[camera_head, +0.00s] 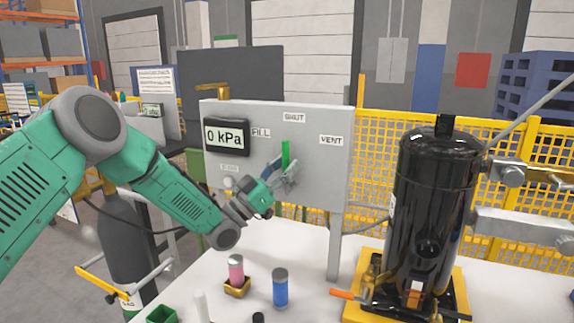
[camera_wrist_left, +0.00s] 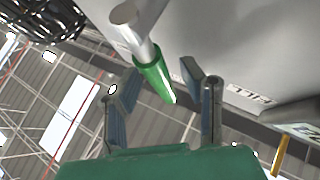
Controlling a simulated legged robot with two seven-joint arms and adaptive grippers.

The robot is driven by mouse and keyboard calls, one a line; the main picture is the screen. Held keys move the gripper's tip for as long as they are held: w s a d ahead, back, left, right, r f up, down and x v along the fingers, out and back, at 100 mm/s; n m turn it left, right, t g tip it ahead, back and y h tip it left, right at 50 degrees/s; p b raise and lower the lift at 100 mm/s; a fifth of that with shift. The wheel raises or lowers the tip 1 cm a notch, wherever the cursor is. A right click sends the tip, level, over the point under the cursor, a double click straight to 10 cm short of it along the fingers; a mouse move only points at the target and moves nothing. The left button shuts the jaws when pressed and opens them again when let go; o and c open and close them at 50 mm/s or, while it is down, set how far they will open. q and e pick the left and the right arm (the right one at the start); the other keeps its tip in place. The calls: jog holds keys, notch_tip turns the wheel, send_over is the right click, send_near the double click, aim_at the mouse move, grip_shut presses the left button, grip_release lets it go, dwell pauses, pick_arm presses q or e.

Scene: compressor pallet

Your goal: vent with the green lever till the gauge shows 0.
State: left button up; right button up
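The green lever (camera_head: 285,154) stands about upright on the grey panel (camera_head: 325,175), under the SHUT label (camera_head: 293,118), between the FILL label (camera_head: 261,132) and the VENT label (camera_head: 331,141). The gauge (camera_head: 226,137) reads 0 kPa. My left gripper (camera_head: 283,170) is at the lower part of the lever. In the left wrist view the green lever (camera_wrist_left: 154,76) lies between the two fingers of my left gripper (camera_wrist_left: 160,80), with gaps on both sides, so it is open. My right gripper is in neither view.
A black compressor (camera_head: 433,200) stands on a yellow base right of the panel. Pink (camera_head: 236,268) and blue (camera_head: 280,287) cylinders stand on the white table in front. A grey gas cylinder (camera_head: 122,240) stands at left. A yellow mesh fence (camera_head: 375,160) runs behind.

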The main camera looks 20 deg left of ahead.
pick_arm(q)
jog(key=shift+a, duration=0.1)
jog(key=v, duration=1.2)
jog(key=shift+w+f, duration=0.1)
